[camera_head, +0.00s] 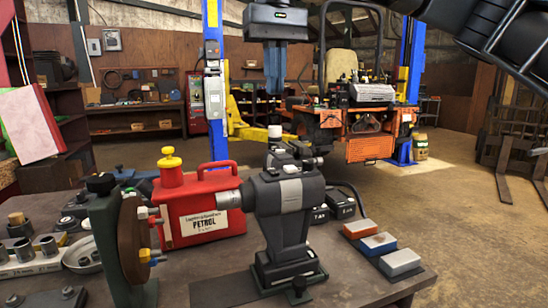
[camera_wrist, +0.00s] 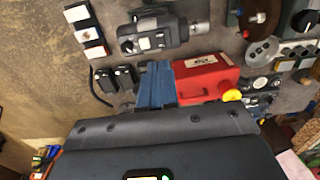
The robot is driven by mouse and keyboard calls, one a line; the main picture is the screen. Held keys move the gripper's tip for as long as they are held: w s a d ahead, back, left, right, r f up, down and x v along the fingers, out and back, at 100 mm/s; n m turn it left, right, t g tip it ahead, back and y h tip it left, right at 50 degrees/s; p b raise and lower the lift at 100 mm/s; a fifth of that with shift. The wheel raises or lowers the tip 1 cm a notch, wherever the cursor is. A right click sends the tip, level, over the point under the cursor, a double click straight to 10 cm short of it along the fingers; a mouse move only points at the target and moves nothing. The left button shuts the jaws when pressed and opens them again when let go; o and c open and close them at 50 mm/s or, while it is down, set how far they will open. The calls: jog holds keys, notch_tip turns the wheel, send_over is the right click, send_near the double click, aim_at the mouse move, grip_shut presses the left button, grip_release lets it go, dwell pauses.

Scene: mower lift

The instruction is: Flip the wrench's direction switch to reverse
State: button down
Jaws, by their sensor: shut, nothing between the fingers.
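The wrench (camera_head: 292,196), a grey and black power tool, stands upright on its foot on the workbench (camera_head: 400,290). Its nose points left toward a brown disc. It also shows at the top of the wrist view (camera_wrist: 140,32), where small pale spots mark its body. I cannot tell which part is the direction switch. My gripper (camera_head: 274,92) hangs above the wrench in the head view, pointing down and apart from it. Its blue fingers (camera_wrist: 155,88) are together and empty. In the wrist view they lie in front of the red can and the batteries.
A red petrol can (camera_head: 207,222) stands left of the wrench. The brown disc (camera_head: 130,240) is on a green stand. Black batteries (camera_head: 341,204) and several coloured blocks (camera_head: 400,262) lie to the right. Sockets (camera_head: 22,250) crowd the left end. An orange mower (camera_head: 370,148) stands behind.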

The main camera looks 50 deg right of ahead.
aim_at(275, 173)
notch_tip(275, 173, down, 14)
jog(key=shift+s+p, duration=0.1)
jog(key=shift+p, duration=1)
jog(key=shift+f, duration=0.1)
jog(key=shift+f+b, duration=0.35)
jog(key=shift+b, duration=0.6)
jog(key=shift+a+r+t, duration=0.1)
jog(key=shift+r+t, duration=0.1)
jog(key=shift+t, duration=0.1)
